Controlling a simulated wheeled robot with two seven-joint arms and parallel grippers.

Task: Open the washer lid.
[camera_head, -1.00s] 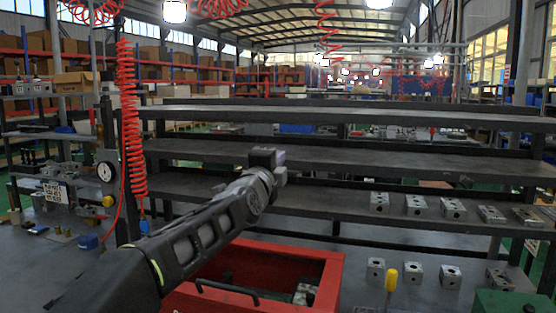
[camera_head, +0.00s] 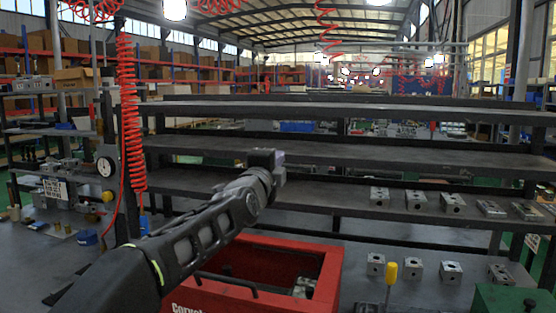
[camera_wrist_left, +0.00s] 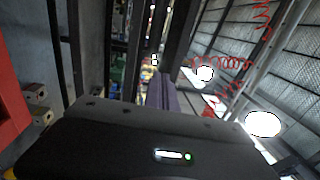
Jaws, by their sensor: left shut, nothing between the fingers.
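A red open-topped box (camera_head: 318,252) with white lettering on its front stands below my left arm, at the lower middle of the head view. A dark bar handle (camera_head: 225,286) crosses its opening, and metal blocks (camera_head: 303,287) show inside. No separate lid can be told from these frames; my arm hides part of the box. My left gripper (camera_head: 277,157) is shut and empty, raised above and behind the box in front of the shelves. Its purplish fingers also show in the left wrist view (camera_wrist_left: 166,92). My right gripper is not in view.
A dark rack of shelves (camera_head: 330,150) stands behind the box. Several metal valve blocks (camera_head: 450,202) sit on its lower shelf and more (camera_head: 418,269) on the table at right. A yellow-handled tool (camera_head: 391,272) stands near a green box (camera_head: 505,300). A red coiled hose (camera_head: 128,110) hangs at left.

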